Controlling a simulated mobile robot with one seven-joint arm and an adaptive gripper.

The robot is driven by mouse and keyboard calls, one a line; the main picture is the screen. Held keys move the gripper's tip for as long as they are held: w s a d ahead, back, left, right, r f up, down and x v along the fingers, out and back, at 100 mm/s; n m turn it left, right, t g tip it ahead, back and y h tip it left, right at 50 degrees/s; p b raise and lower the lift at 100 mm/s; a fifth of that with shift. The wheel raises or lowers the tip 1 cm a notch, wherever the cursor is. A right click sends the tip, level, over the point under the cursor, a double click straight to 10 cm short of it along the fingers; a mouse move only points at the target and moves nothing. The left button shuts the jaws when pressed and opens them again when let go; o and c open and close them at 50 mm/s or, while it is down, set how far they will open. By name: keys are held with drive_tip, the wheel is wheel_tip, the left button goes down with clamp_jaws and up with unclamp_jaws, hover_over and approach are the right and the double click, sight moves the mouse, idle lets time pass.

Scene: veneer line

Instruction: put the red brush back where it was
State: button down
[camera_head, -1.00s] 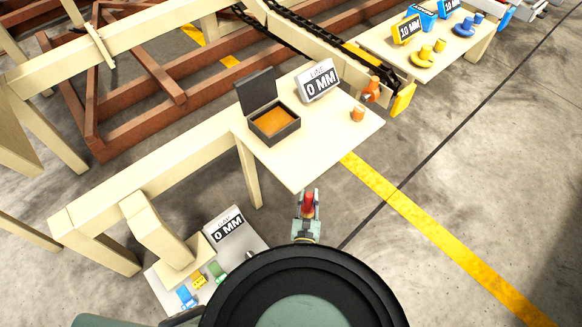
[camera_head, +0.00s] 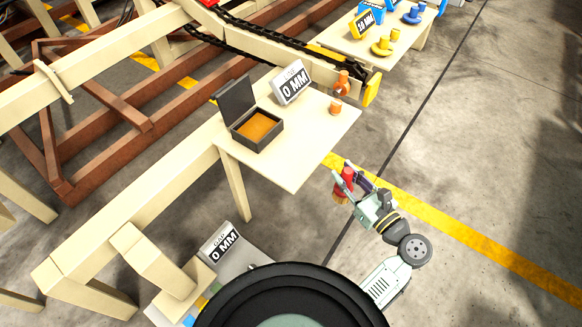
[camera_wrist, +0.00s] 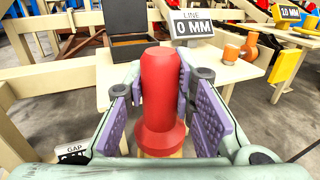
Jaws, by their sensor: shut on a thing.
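The red brush (camera_head: 342,190) is in my gripper (camera_head: 352,184), its red handle up and its tan bristle end down in the head view. In the wrist view the red handle of the brush (camera_wrist: 160,95) stands between the two purple pads of my gripper (camera_wrist: 182,100), which is shut on it. I hold it in the air over the floor, to the right of and apart from the near corner of the pale table (camera_head: 290,170). The bottom of the brush is partly hidden in the wrist view.
On the pale table stand an open dark box (camera_head: 257,132) with an orange inside, a "0 MM" sign (camera_head: 291,83) and a small orange cylinder (camera_head: 335,107). The floor to the right is clear.

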wheel_tip(320, 180, up, 5)
drive_tip(key=a+n+g+y, duration=0.1)
drive_tip(key=y, duration=0.1)
drive_tip(key=shift+w+a+f+p, duration=0.4)
drive_tip(key=shift+w+a+f, duration=0.4)
drive_tip(key=shift+w+a, duration=1.1)
drive_tip(key=shift+w+a+f+p, duration=0.4)
drive_tip(key=shift+w+a+f, duration=0.35)
drive_tip(key=shift+w+a, duration=1.15)
drive_tip(key=shift+w+a+f+p, duration=0.4)
drive_tip(key=shift+w+a+f, duration=0.65)
drive_tip(key=shift+a, duration=1.5)
drive_tip(key=shift+w+r, duration=0.2)
drive_tip(key=c, duration=1.4)
unclamp_jaws()
drive_tip(key=shift+o, duration=0.2)
drive_tip(key=b+v, duration=0.1)
drive_tip(key=v, duration=1.1)
drive_tip(key=shift+r+b, duration=0.2)
drive_tip(key=shift+b, duration=0.2)
drive_tip(key=shift+a, duration=0.15)
